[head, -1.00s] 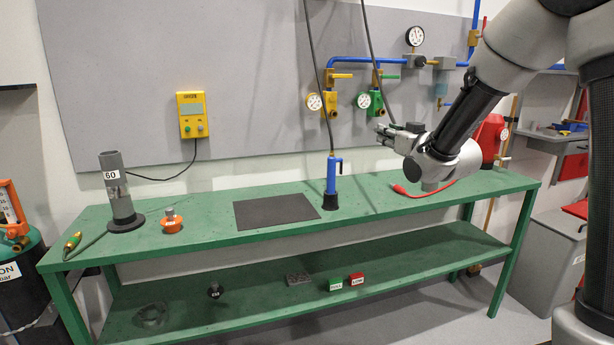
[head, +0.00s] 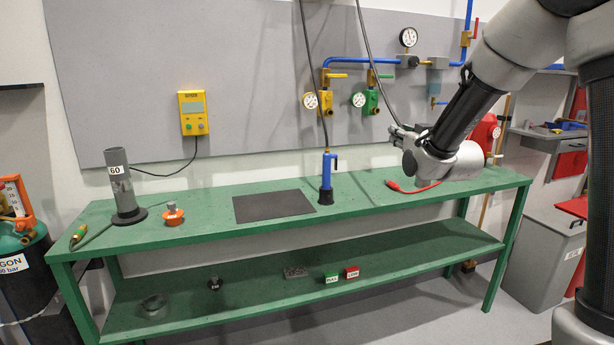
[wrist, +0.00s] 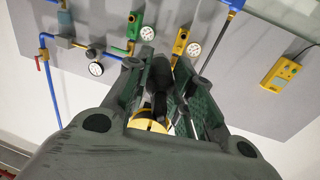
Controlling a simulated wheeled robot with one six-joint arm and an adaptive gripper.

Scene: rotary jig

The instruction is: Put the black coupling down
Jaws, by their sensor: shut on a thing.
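My gripper (head: 400,134) is raised above the right part of the green table (head: 370,198), near the wall pipes. In the wrist view, its two dark fingers (wrist: 168,85) are shut on a dark, rounded thing (wrist: 159,72), which I take to be the black coupling. A yellow ring-like part (wrist: 150,121) shows below it, between the fingers. In the head view the coupling is too small and covered to make out. A dark hose (head: 376,75) runs from above down to my gripper. The held thing is clear of the table.
Yellow (head: 319,98) and green (head: 367,101) valves are on the wall panel. Free tabletop lies around the mat.

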